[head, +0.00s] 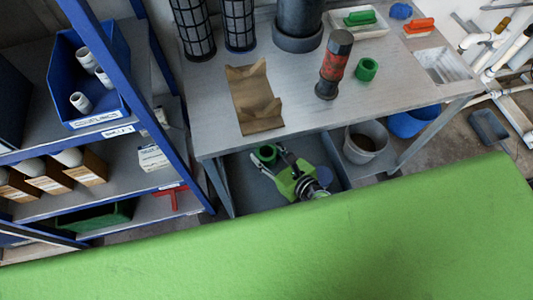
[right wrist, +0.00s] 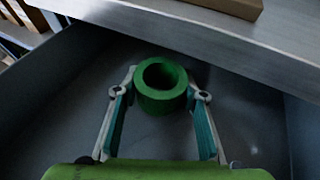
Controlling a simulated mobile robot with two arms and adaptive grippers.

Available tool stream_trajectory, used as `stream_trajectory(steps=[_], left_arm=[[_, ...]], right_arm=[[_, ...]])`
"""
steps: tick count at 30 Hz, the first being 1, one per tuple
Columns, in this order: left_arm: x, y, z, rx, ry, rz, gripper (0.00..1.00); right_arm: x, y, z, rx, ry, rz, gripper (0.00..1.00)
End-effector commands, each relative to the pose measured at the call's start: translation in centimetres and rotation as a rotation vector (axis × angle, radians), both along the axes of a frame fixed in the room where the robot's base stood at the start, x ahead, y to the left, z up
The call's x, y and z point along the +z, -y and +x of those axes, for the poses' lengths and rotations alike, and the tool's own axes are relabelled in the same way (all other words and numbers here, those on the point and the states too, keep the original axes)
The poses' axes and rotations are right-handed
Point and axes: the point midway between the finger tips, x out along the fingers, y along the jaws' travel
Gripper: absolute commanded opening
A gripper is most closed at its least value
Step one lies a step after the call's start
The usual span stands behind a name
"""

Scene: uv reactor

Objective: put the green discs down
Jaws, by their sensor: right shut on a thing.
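One green disc (head: 267,154), a thick ring with a hole, is held in my right gripper (head: 274,162). In the right wrist view the same disc (right wrist: 152,98) sits between the two fingertips of the gripper (right wrist: 161,91), which is shut on it. The gripper and disc are over the open grey drawer (head: 236,187) under the workbench. The drawer's floor also shows around the fingers in the right wrist view. A second green disc (head: 366,69) sits on the bench top, beside a black and red cylinder. My left gripper is not in view.
The metal workbench (head: 215,120) overhangs the drawer's far side. On it are a brown folded piece (head: 255,98), the black and red cylinder (head: 333,65) and dark mesh cylinders (head: 192,28). A grey bucket (head: 364,145) stands right of the drawer, a blue shelf rack (head: 139,118) left.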

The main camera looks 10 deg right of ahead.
Motion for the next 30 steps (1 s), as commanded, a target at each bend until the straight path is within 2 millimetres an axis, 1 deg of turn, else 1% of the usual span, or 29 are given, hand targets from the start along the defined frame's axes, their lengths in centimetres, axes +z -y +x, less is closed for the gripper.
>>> stream_trajectory(steps=[7, 11, 12, 13, 22, 25, 27, 30], left_arm=[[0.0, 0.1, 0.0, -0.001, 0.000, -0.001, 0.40], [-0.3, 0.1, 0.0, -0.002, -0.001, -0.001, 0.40], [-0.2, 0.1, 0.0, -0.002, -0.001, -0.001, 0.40], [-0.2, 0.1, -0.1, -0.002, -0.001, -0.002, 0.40], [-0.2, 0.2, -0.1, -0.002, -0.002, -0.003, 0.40], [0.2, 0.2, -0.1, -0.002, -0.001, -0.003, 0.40], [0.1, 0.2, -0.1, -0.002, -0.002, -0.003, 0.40], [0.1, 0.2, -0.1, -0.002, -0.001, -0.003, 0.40]], right_arm=[[-0.1, 0.0, 0.0, 0.000, 0.000, 0.000, 0.17], [-0.5, 0.0, 0.0, 0.000, -0.001, 0.000, 0.17], [-0.4, 0.0, 0.0, 0.001, -0.001, 0.000, 0.49], [-0.3, 0.0, 0.0, 0.001, -0.001, 0.000, 0.55], [-0.3, 0.0, 0.0, 0.000, -0.001, 0.000, 0.55], [0.2, 0.0, 0.0, 0.000, 0.000, 0.000, 0.55], [0.2, 0.3, -0.8, 0.000, -0.002, -0.001, 0.55], [0.8, 1.0, -2.2, 0.001, -0.004, -0.001, 0.55]])
